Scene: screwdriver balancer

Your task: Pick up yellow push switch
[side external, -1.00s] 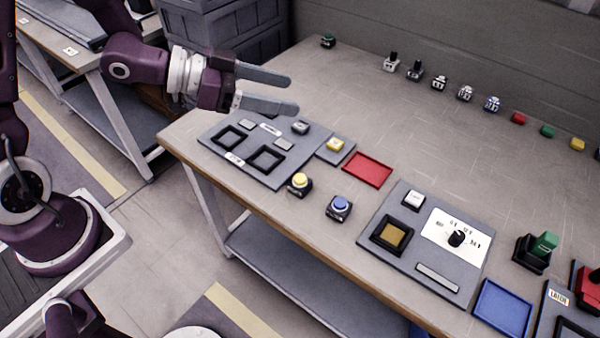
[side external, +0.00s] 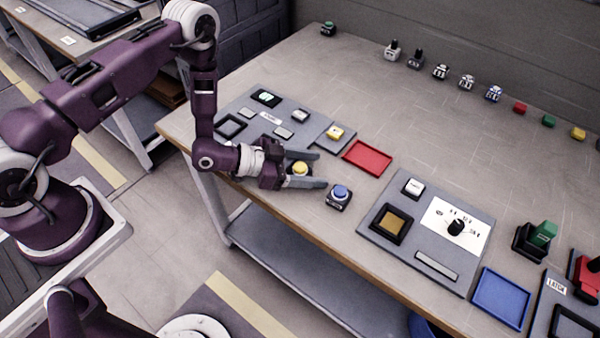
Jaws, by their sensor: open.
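The yellow push switch (side external: 300,168), a round yellow button on a dark base, sits on the bench near its front edge. My gripper (side external: 315,169) is low over the bench, with its two grey fingers open on either side of the yellow switch. The near finger hides part of the base. I cannot tell whether either finger touches it.
A blue push switch (side external: 339,196) stands close to the right of my fingertips. A red tray (side external: 367,157) lies behind, and a grey panel (side external: 240,110) with square frames is at the left. Another grey panel (side external: 385,192) is at the right. The bench's back middle is clear.

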